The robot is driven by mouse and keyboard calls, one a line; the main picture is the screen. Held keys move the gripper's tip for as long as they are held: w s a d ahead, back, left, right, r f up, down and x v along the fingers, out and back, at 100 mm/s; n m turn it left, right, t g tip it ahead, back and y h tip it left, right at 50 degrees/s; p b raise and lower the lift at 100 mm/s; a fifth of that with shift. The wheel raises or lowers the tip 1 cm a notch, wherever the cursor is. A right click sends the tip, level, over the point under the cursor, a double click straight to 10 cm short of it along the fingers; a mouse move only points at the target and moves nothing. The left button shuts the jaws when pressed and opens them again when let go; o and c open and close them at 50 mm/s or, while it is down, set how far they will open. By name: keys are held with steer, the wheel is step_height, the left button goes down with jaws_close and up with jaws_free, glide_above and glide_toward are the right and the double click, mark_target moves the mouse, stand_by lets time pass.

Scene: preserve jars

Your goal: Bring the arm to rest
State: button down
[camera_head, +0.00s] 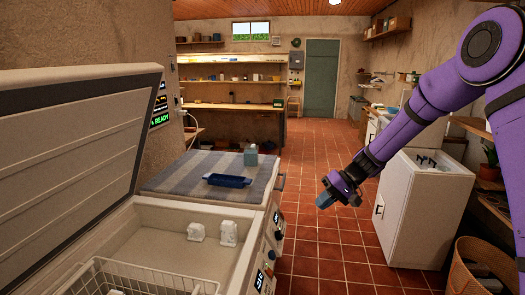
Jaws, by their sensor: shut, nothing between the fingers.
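My gripper (327,200) is at the end of my purple arm, which reaches in from the upper right. It hangs in the air over the tiled floor, right of the striped cloth. It is shut with nothing seen between its fingers, though the fingertips are small and dark in this view. It appears to touch nothing.
An open chest freezer (115,230) with a raised lid (75,150) and a wire basket (130,278) stands at the left. A blue tray (227,181) lies on a striped cloth (180,172). A white cabinet (418,205) stands at the right. The floor (320,240) between is clear.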

steer(key=s+d+r+h, duration=0.2)
steer(key=s+r+h, duration=0.1)
steer(key=s+r, duration=0.7)
steer(key=s+d+r+t+h, duration=0.1)
steer(key=s+d+r+h, duration=0.1)
steer(key=s, duration=0.7)
steer(key=s+d+r+m+t+h, duration=0.1)
steer(key=s+d+r, duration=0.3)
steer(key=s, duration=0.5)
steer(key=s+d+r+t+h, duration=0.2)
steer(key=s+r, duration=0.4)
steer(key=s, duration=0.4)
steer(key=shift+d+m+t+h, duration=0.3)
steer(key=shift+d+t, duration=0.4)
steer(key=shift+d, duration=0.4)
